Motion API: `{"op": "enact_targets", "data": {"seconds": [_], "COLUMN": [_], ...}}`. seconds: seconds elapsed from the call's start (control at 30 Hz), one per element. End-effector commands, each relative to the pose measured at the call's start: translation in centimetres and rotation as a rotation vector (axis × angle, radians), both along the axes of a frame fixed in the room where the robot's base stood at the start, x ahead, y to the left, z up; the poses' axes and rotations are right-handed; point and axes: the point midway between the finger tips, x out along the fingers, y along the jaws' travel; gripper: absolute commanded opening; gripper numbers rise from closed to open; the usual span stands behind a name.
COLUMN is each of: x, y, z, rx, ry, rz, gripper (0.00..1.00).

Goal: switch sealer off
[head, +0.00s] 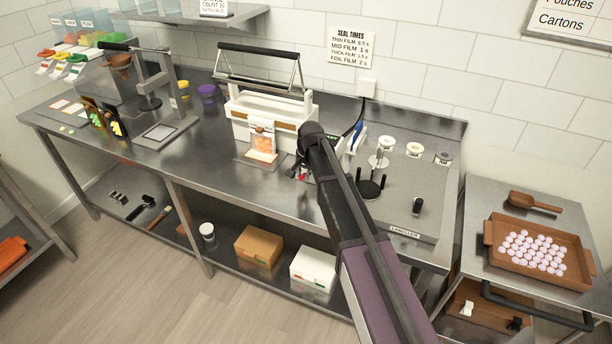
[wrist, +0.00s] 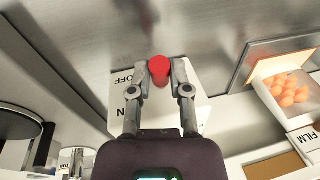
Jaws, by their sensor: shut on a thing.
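The sealer (head: 238,115) is a white box with a raised dark-handled bar, standing on the steel bench in the head view. A red knob (wrist: 159,68) is between my gripper's fingertips (wrist: 159,75) in the wrist view, and the gripper is shut on it. Behind it is a white plate (wrist: 122,95) with "OFF" and part of another word ending in "N". The knob's base is hidden by the fingers, so I cannot tell its setting. In the head view my gripper (head: 302,174) is small and dark beside the sealer's right front corner.
A pouch with orange pieces (head: 263,143) stands at the sealer's front, and also shows in the wrist view (wrist: 288,92). The labeller (head: 400,210) with its rolls is close on the right. The bench front left of the pouch is clear.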

Motion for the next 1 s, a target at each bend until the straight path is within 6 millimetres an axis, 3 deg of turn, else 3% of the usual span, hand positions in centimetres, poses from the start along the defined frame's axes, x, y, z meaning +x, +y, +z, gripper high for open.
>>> {"op": "enact_targets", "data": {"seconds": [0.43, 1.0], "x": [-1.4, -1.2], "y": [-0.1, 0.0], "z": [-1.9, -3.5], "rx": [-0.11, -0.249], "ry": [-0.288, -0.675], "rz": [0.002, -0.001], "gripper": [0.0, 0.0]}}
